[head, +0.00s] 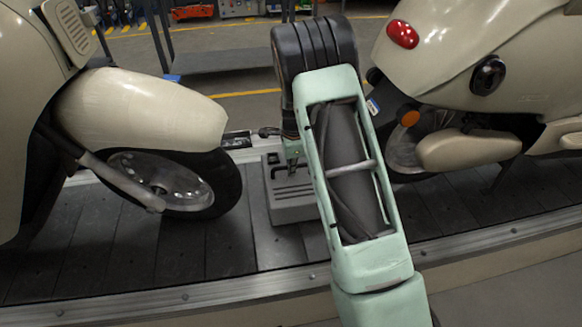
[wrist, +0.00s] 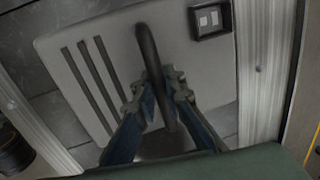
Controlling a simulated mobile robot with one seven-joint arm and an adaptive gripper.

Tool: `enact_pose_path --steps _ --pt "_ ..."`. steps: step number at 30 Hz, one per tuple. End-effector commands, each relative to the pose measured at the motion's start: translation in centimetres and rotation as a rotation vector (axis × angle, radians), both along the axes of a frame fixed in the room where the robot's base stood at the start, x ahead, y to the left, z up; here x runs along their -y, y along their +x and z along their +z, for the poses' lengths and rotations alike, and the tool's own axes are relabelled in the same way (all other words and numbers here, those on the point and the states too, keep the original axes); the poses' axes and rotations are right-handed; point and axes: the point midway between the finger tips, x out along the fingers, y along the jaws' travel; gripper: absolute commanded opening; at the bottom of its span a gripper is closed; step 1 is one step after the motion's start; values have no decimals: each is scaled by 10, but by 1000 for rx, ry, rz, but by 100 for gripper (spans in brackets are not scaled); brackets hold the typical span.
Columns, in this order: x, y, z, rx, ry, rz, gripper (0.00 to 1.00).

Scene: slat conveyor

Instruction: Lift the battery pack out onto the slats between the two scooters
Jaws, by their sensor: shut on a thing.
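The battery pack (head: 291,212) is a grey block with dark grooves on its top. It is over the slats between the two scooters, partly hidden by my arm. I cannot tell whether its underside touches the slats. In the wrist view the battery pack (wrist: 80,30) shows its dark handle (wrist: 147,45) and a small socket panel. My gripper (wrist: 157,92) is shut on the handle, one finger on each side. In the head view my gripper (head: 292,158) is at the pack's top. The slats (head: 235,235) are dark grey.
The left scooter's (head: 140,108) front wheel is close to the pack's left. A metal rail (head: 150,300) edges the conveyor. Bare slats lie in front of the pack.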

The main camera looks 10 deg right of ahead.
Motion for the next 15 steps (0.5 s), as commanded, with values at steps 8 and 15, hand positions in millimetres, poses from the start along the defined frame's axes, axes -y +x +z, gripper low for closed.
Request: enact_pose_path --steps 8,15 --pt "0 3 -3 7 0 0 0" --pt "0 3 -6 7 0 0 13"
